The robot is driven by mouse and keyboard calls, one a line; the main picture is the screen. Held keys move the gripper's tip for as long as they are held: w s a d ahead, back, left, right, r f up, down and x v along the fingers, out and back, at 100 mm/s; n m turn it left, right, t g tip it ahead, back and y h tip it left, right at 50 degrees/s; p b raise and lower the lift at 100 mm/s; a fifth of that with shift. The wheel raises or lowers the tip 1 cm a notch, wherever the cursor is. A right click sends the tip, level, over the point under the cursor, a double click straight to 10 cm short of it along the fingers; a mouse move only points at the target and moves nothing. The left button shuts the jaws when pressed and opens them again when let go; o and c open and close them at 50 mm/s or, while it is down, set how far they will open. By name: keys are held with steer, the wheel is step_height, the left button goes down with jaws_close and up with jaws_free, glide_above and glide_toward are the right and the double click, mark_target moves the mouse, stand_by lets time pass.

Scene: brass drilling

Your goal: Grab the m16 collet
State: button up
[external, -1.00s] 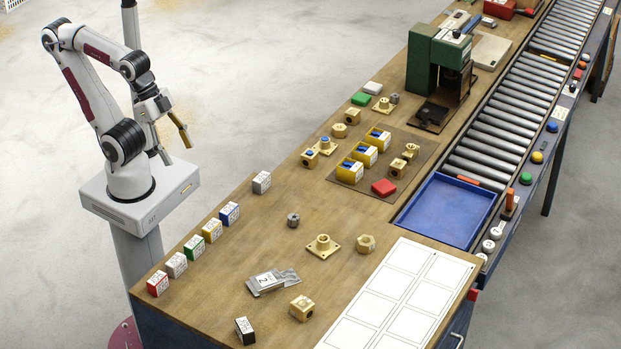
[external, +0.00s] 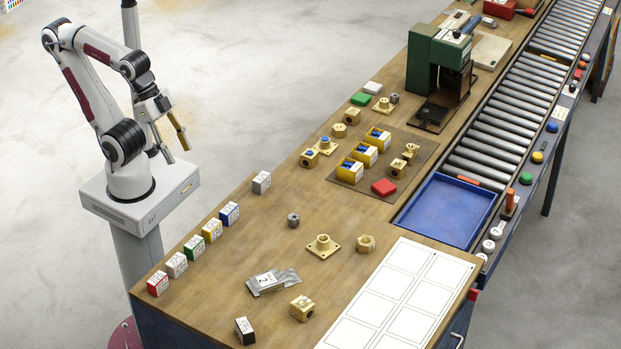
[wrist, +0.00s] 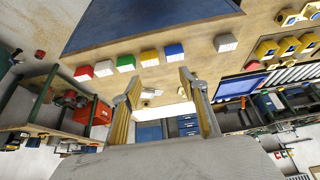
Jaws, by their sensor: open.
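A small dark grey metal collet (external: 293,219) stands on the wooden bench, left of a brass flanged part. A second small grey collet-like piece (external: 394,98) sits farther back beside another brass flanged part. No readable label shows which one is m16. My gripper (external: 178,153) is open and empty, left of the bench and well away from both pieces. Its two fingers also show in the wrist view (wrist: 160,80), spread apart with nothing between them. I cannot make out the collet in the wrist view.
Labelled boxes, including a red box (external: 158,283) and a blue box (external: 229,213), line the bench's left edge. A silver bag (external: 272,281), brass nut (external: 366,243) and brass block (external: 301,308) lie nearby. A green press (external: 424,65) stands farther back. The bench around the nearer collet is clear.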

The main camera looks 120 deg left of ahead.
steer(key=m+y, duration=0.7)
steer(key=m, duration=1.8)
glide_toward(293, 218)
steer(key=x, duration=0.2)
steer(key=shift+w+f, duration=0.15)
steer(key=shift+f, duration=0.1)
steer(key=shift+a, duration=0.1)
steer(key=shift+x, duration=1.25)
steer(key=shift+a, duration=0.1)
